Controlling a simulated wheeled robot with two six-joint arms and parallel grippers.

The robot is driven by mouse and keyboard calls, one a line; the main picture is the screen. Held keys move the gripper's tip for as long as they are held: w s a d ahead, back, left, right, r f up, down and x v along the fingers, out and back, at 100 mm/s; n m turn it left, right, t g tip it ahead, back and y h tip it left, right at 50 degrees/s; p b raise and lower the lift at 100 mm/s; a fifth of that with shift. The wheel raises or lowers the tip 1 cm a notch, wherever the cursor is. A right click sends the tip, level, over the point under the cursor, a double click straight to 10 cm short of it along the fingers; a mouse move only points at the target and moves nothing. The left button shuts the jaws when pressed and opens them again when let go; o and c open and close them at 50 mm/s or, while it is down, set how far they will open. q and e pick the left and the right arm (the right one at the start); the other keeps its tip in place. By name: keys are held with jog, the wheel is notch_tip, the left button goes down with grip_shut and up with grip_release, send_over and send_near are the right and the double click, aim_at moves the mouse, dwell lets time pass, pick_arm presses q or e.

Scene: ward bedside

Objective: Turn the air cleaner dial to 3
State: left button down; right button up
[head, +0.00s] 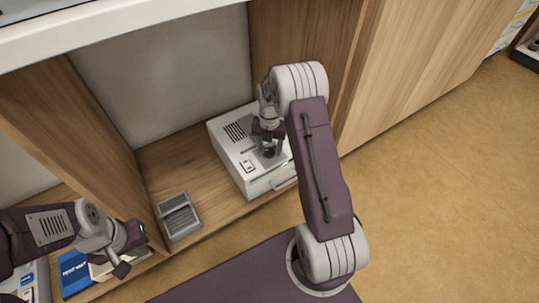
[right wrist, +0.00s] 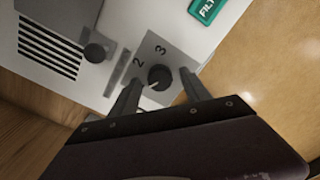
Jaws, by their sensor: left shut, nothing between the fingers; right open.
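The air cleaner (head: 226,150) is a white box on the wooden shelf floor. Its black round dial (right wrist: 160,77) sits on a grey plate in the right wrist view, with the numerals 2 and 3 readable beside it. A small light mark shows on the dial's lower-left side; I cannot tell the setting surely. My right gripper (right wrist: 162,80) is open, one finger on each side of the dial, with no clear contact visible. In the head view it points down over the air cleaner's top. My left gripper (head: 132,262) is shut and empty at the lower left, away from the air cleaner.
A black knob (right wrist: 95,52) beside a slot and a green label (right wrist: 206,9) are near the dial. A grey ridged box (head: 179,216) stands left of the air cleaner. Wooden panels flank the shelf.

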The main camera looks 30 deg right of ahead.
pick_arm(q)
jog(key=shift+f, duration=0.2)
pick_arm(e)
jog(key=shift+f, duration=0.25)
